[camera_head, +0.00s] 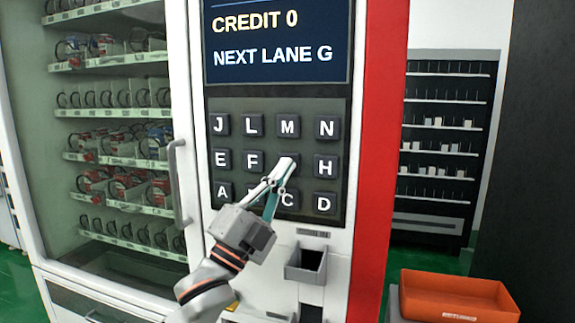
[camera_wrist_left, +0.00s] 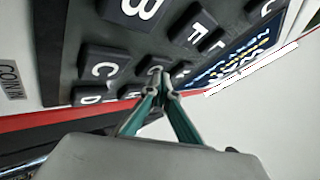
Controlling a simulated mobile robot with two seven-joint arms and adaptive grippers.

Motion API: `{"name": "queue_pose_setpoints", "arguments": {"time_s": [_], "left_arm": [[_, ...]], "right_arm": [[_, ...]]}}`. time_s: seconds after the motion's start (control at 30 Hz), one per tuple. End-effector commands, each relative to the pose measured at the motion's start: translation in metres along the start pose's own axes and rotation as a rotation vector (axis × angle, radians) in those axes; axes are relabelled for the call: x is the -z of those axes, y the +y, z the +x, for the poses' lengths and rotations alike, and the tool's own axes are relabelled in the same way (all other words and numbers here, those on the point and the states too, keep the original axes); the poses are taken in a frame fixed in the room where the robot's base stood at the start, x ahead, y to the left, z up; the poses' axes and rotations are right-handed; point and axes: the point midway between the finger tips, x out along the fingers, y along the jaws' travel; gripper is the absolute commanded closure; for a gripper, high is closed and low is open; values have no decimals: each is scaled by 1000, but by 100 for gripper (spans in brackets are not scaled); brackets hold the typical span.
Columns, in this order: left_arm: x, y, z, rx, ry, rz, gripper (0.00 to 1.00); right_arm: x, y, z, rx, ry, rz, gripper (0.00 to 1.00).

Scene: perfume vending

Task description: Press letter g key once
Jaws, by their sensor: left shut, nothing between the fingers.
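The dark keypad (camera_head: 231,107) has square keys with white letters. The screen (camera_head: 280,75) above it reads CREDIT 0 and names lane G. My left gripper (camera_head: 285,167) is shut and empty, its tips over the key between F (camera_head: 252,160) and H (camera_head: 325,167), where the G key sits. Its letter is hidden by the fingers. In the left wrist view the shut fingertips (camera_wrist_left: 159,82) are at that key (camera_wrist_left: 149,67), beside the C key (camera_wrist_left: 102,67). I cannot tell whether they touch it. My right gripper is not in view.
The glass-fronted vending cabinet (camera_head: 115,150) with a vertical handle (camera_head: 178,185) stands left of the keypad. A small open box (camera_head: 306,265) sticks out below the keys. An orange tray (camera_head: 455,297) is at lower right. Dark shelves (camera_head: 440,140) stand behind.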

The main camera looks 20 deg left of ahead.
Motion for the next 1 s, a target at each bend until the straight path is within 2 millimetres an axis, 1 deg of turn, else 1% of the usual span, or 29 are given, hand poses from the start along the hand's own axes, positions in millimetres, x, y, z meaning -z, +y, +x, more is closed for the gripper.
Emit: {"name": "queue_pose_setpoints", "arguments": {"time_s": [0.3,0.73,1.0], "left_arm": [[7,-8,-10,-1,0,0,100],[10,-10,-14,-1,0,1,100],[22,-23,-30,-1,0,0,100]], "right_arm": [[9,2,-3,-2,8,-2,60],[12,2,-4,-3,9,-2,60],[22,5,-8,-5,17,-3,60]]}}
